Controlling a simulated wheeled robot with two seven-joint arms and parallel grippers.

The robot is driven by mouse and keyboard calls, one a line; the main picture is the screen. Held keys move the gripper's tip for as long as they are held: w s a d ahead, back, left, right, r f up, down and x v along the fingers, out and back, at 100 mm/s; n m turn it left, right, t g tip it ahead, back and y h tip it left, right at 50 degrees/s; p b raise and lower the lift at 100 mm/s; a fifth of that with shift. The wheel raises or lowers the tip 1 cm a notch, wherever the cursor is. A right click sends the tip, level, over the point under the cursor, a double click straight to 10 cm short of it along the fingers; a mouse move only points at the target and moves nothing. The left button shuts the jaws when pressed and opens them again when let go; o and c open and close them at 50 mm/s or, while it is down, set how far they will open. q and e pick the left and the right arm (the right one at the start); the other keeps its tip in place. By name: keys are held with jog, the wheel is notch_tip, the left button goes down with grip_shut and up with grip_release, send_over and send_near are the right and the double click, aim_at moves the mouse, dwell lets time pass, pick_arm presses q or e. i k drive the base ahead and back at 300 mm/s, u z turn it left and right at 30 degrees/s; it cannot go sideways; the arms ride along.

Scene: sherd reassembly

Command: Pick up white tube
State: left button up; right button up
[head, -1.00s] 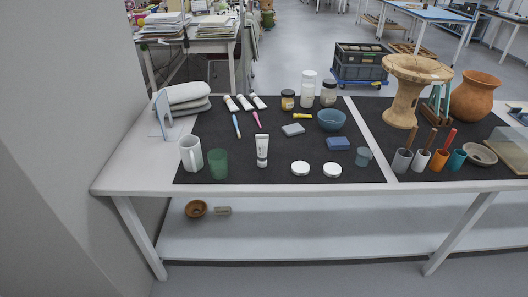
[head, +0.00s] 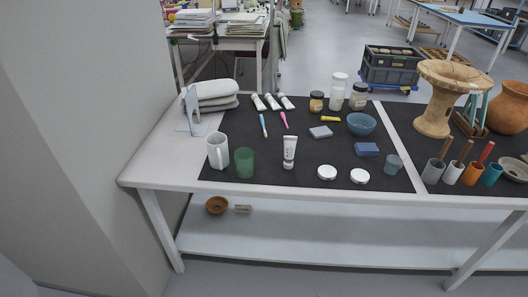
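Several smaller white tubes (head: 272,102) lie flat toward the back of the mat. Neither of my grippers shows in the head view.
A blue bowl (head: 361,124), a blue sponge (head: 367,149), a grey block (head: 320,132) and a small blue-grey cup (head: 393,164) sit right of the tube. A wall (head: 85,150) stands left of the table. Bare mat surrounds the tube.

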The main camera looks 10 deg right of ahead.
aim_at(289, 141)
jog(key=i, duration=0.5)
jog(key=z, duration=0.9)
